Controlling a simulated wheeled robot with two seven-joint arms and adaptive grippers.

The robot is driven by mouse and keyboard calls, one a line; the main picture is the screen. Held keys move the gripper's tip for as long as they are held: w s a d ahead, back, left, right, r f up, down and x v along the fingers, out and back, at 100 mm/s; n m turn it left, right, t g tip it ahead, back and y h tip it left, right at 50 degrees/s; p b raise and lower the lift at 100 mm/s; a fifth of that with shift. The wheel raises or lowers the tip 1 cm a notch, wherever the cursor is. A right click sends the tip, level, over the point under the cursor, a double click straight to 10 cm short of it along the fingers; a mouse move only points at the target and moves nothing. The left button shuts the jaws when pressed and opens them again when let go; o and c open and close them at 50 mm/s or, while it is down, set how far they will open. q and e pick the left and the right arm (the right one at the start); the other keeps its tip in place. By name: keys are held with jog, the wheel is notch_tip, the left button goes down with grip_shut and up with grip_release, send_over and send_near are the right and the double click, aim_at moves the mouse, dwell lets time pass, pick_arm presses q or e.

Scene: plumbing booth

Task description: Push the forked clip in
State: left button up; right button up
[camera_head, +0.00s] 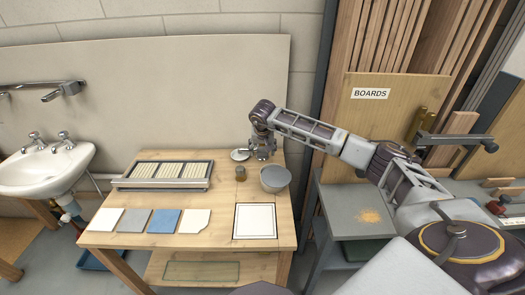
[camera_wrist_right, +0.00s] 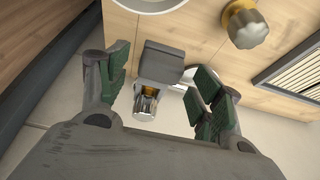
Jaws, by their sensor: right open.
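My right gripper (camera_head: 262,150) is over the back right part of the wooden table, pointing down. In the right wrist view its green-padded fingers (camera_wrist_right: 160,75) are apart. A dark grey block (camera_wrist_right: 163,62) and a chrome cylinder with a brass ring (camera_wrist_right: 147,98) show between the fingers; I cannot tell whether either finger touches them. I cannot pick out the forked clip for sure; the grey block may be part of it or of its fitting. My left gripper is out of view.
On the table (camera_head: 215,228) are a brass-coloured knobbed piece (camera_head: 240,173), a grey bowl (camera_head: 275,179), a pale dish (camera_head: 240,154), a slatted tray (camera_head: 165,187), several tiles (camera_head: 164,221) and a white framed square (camera_head: 255,221). A sink (camera_head: 45,168) stands left; a grey bench (camera_head: 350,224) right.

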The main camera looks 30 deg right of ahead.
jog(key=v, duration=1.1)
jog(key=shift+f, duration=0.15)
dwell(0.3)
